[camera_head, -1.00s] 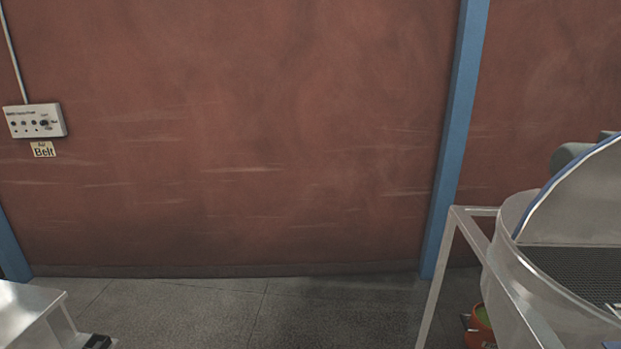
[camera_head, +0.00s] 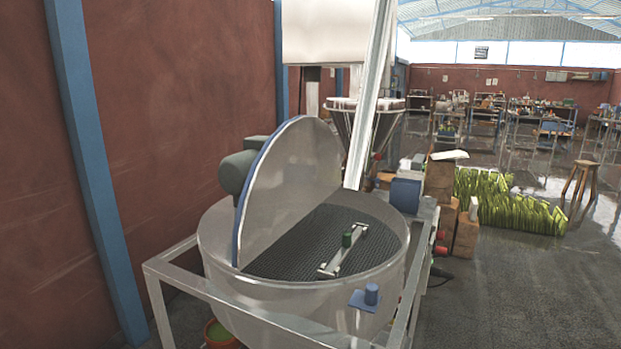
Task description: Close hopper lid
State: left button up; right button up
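The hopper (camera_head: 300,305) is a round metal tub in a metal frame, in the middle of the head view. Its half-round lid (camera_head: 300,180) stands upright, hinged across the middle, with a blue edge along its left side. The open half shows a dark mesh grate (camera_head: 285,255). A blue bracket with a short peg (camera_head: 371,294) sits on the tub's front right wall. Neither of my grippers is in view.
The metal frame (camera_head: 215,295) surrounds the tub, and a slanted metal post (camera_head: 368,110) rises behind it. A red wall with a blue column (camera_head: 95,170) stands at left. Grey floor (camera_head: 520,290) is open at right, before green bundles (camera_head: 510,205) and a stool (camera_head: 583,178).

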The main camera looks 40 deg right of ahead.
aim_at(298, 166)
jog(key=i+j+z, duration=0.15)
jog(key=z, duration=0.3)
jog(key=i+j+z, duration=0.25)
jog(key=z, duration=0.2)
jog(key=i+j+z, duration=0.3)
jog(key=z, duration=0.15)
jog(key=i+j+z, duration=0.15)
jog(key=j+z, duration=0.3)
jog(key=i+j+z, duration=0.1)
jog(key=j+z, duration=0.2)
jog(key=z, duration=0.15)
